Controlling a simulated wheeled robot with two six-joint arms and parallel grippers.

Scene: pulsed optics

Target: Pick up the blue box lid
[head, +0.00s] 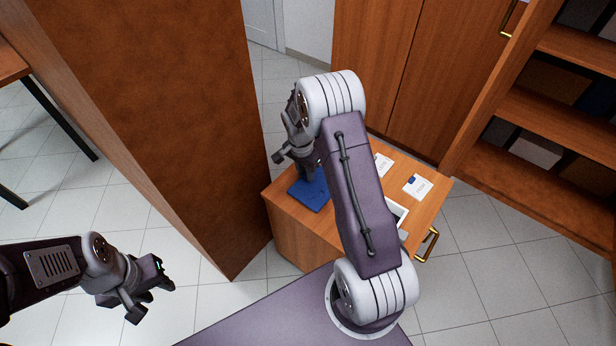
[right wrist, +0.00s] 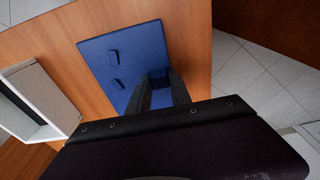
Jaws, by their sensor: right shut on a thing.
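The blue box lid (head: 312,196) is a flat blue plate on the left part of the small wooden cabinet's top. In the right wrist view the lid (right wrist: 118,68) shows small raised blue blocks on its face. My right gripper (head: 308,178) reaches down to it. Its dark fingers (right wrist: 158,90) are shut on the lid at a raised part near one edge, partly hidden by the fingers. Whether the lid touches the top or is slightly raised, I cannot tell. My left gripper (head: 152,290) is empty and open, away from the cabinet, over the floor at lower left.
A white open box (right wrist: 42,98) stands beside the lid; in the head view the box (head: 399,211) is partly behind my right arm. A white labelled item (head: 417,187) lies on the cabinet top (head: 432,184). A tall brown panel (head: 160,110) rises close on the left; shelves (head: 560,115) stand right.

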